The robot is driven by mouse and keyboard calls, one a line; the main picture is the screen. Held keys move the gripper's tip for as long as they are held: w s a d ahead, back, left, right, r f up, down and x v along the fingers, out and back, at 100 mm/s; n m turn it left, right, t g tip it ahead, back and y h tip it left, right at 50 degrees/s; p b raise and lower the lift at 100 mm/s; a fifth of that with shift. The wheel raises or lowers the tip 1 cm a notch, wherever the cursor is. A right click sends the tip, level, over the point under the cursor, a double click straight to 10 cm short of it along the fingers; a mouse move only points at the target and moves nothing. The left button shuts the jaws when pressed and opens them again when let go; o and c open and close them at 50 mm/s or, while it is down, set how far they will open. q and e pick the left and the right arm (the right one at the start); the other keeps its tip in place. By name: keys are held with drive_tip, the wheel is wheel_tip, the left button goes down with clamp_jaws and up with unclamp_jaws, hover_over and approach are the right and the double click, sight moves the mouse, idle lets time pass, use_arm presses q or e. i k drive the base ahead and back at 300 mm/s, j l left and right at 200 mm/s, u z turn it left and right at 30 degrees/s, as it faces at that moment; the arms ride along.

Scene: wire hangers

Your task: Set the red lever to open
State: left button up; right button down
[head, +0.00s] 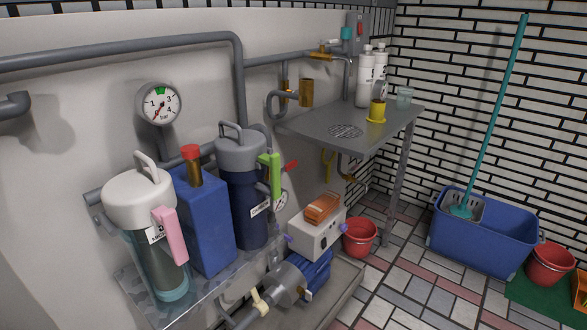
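The red lever (291,166) is small. It juts out to the right from behind the green handle (270,172) at the dark blue filter canister (243,190), angled slightly upward. Its pivot and the valve body are mostly hidden behind the green handle and a round tag (280,202), so I cannot tell whether it is set open or shut. Neither of my grippers shows in the head view.
A white-topped clear canister (143,205) and a blue box (207,225) stand left of the dark canister. A grey table (345,125) stands behind, right of the lever.

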sight(292, 164)
drive_tip(key=i+l+u, duration=0.15)
drive_tip(key=u, duration=0.85)
drive_tip(key=i+l+u, duration=0.2)
drive_tip(key=l+u, duration=0.25)
drive_tip(key=l, duration=0.4)
drive_tip(key=l+u, duration=0.45)
drive_tip(key=l, duration=0.4)
drive_tip(key=i, duration=0.05)
